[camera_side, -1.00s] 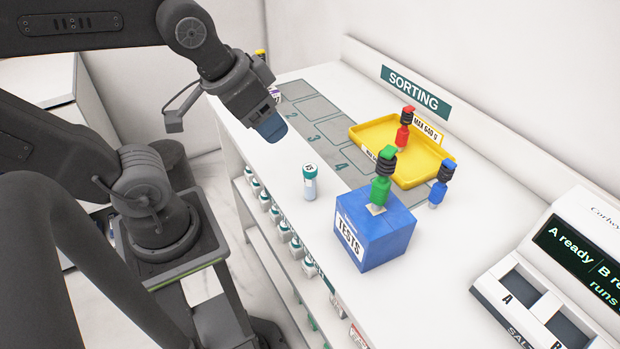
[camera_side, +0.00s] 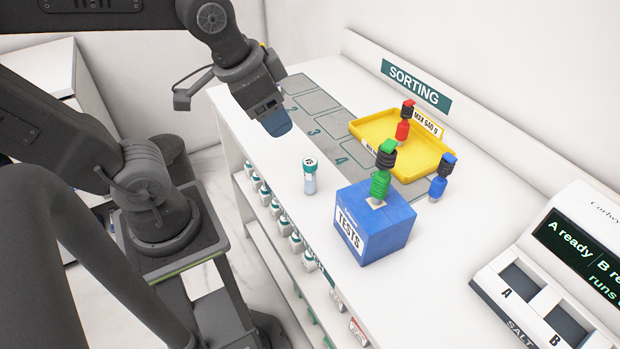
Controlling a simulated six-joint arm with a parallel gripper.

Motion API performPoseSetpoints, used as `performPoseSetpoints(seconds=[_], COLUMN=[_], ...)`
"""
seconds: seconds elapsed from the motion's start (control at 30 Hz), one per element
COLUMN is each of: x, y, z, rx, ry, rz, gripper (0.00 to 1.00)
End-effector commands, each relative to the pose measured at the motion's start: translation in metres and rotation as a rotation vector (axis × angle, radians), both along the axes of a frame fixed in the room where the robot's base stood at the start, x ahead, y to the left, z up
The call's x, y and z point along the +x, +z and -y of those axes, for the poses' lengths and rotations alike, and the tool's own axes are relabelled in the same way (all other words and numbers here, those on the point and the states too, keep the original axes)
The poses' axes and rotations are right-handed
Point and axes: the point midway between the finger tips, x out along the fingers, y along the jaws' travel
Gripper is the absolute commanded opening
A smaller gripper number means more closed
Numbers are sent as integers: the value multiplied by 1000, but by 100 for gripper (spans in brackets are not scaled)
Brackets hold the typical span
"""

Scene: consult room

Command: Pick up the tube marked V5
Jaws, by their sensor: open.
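A small clear tube with a teal cap (camera_side: 310,177) stands upright on the white counter, left of the blue box. Its cap bears a dark mark too small to read for sure. My gripper (camera_side: 277,124) is above the counter, up and left of the tube in the picture, apart from it. Its blue fingertips point down and hold nothing that I can see. The gap between the fingers is hard to make out from this side.
A blue TESTS box (camera_side: 385,235) with a green bottle (camera_side: 380,184) stands right of the tube. Behind are a yellow tray (camera_side: 375,130) with a red bottle (camera_side: 403,128), and a blue bottle (camera_side: 438,185). Capped tubes (camera_side: 296,241) line the counter's front. A device (camera_side: 530,275) stands right.

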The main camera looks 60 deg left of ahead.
Motion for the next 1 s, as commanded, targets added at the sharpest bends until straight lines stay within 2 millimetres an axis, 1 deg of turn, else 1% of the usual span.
performPoseSetpoints(seconds=[0.03, 0.13, 0.3, 0.4, 0.5, 0.67, 0.77, 0.9, 1.0], x=[9, 29, 61, 74, 82, 85, 84, 82, 82], y=[-3, -12, -34, -46, -54, -66, -82, -110, -127], z=[-2, -6, -13, -16, -19, -21, -22, -25, -27], rx=[40, 131, 233, 259, 270, 274, 273, 273, 273], ry=[-75, -283, -643, -810, -921, -987, -989, -988, -987], rz=[-50, -163, -343, -418, -464, -491, -495, -495, -493], gripper=[63, 63, 63, 63, 63, 63, 63, 63, 63])
